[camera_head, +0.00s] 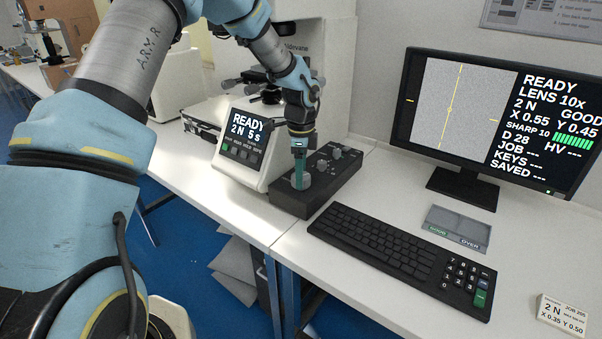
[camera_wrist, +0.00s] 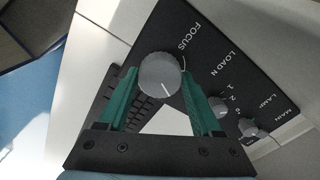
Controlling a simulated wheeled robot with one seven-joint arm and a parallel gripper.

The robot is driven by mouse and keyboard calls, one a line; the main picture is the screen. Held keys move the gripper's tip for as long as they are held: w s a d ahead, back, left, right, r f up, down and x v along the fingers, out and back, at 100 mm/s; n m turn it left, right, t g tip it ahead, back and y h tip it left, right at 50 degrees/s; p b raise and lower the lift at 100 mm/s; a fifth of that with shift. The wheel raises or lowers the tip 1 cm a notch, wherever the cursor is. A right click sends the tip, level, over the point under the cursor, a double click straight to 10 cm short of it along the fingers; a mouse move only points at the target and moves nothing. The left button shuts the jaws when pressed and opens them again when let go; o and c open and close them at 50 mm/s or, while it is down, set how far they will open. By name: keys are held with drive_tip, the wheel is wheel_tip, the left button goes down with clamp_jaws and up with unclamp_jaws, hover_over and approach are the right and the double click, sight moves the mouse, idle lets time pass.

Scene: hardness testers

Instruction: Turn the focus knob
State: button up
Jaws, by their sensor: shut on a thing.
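The focus knob (camera_wrist: 160,78) is a large round grey knob with a white index line, beside the printed word FOCUS on a black control box. In the wrist view my gripper (camera_wrist: 158,88) has its two green fingers on either side of it, shut on it. In the head view my gripper (camera_head: 299,178) points down at the near end of the control box (camera_head: 290,205), and the knob (camera_head: 303,182) is partly hidden behind the fingers. The monitor (camera_head: 490,120) reads READY, LENS 10x, SHARP 10 and GOOD, with a full green bar.
A keyboard (camera_head: 400,252), a tray (camera_head: 457,228) and a job card (camera_head: 562,316) lie on the table.

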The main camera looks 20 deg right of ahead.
drive_tip(key=o, duration=1.4)
drive_tip(key=shift+c, duration=0.2)
drive_tip(key=shift+r, duration=0.1)
wheel_tip(320, 180, up, 11)
drive_tip(key=b, duration=0.2)
drive_tip(key=shift+b, duration=0.3)
